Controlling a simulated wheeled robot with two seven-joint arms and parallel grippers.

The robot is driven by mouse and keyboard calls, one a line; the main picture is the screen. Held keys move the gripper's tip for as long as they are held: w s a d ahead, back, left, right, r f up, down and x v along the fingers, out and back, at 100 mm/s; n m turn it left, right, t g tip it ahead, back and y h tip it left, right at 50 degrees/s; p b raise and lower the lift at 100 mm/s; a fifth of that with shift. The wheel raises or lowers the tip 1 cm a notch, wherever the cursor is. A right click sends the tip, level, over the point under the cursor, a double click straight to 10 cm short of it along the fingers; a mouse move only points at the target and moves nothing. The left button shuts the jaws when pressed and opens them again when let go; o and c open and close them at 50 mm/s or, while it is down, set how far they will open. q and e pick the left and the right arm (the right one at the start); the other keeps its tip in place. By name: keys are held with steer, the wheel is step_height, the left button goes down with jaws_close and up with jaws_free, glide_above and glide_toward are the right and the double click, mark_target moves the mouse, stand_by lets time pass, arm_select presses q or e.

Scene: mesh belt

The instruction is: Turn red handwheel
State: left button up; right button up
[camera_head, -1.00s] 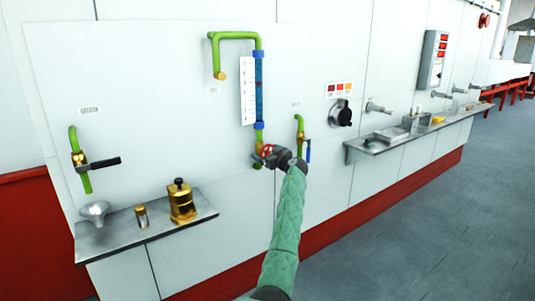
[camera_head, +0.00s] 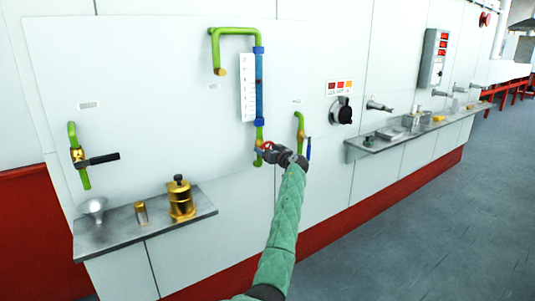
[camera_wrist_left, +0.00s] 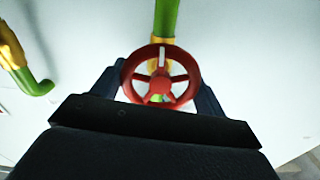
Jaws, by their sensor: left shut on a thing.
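The red handwheel (camera_head: 267,147) sits on the lower end of the green pipe below the blue sight tube, on the white wall panel. In the left wrist view the handwheel (camera_wrist_left: 160,79) faces the camera, with its spokes and hub clear. My left gripper (camera_head: 271,153) is at the handwheel; its two dark fingers (camera_wrist_left: 160,92) lie on either side of the rim and are shut on it. The gripper hides part of the wheel in the head view. My right gripper is not in view.
A green pipe with a brass valve (camera_head: 300,135) and blue lever stands just right of the gripper. A metal shelf (camera_head: 110,235) with a funnel and brass vessels is at lower left. Another shelf (camera_head: 400,140) runs along the wall at right.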

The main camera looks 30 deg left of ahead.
arm_select(q)
steer(key=shift+f+m, duration=0.1)
steer(key=shift+m, duration=2.7)
steer(key=m+p, duration=0.1)
steer(key=m, duration=0.4)
steer(key=shift+w+d+p, duration=0.1)
steer(key=shift+p, duration=0.2)
steer(key=shift+m, duration=0.7)
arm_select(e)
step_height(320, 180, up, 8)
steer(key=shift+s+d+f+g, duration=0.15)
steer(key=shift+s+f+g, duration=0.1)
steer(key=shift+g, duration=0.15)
arm_select(q)
steer(key=o, duration=1)
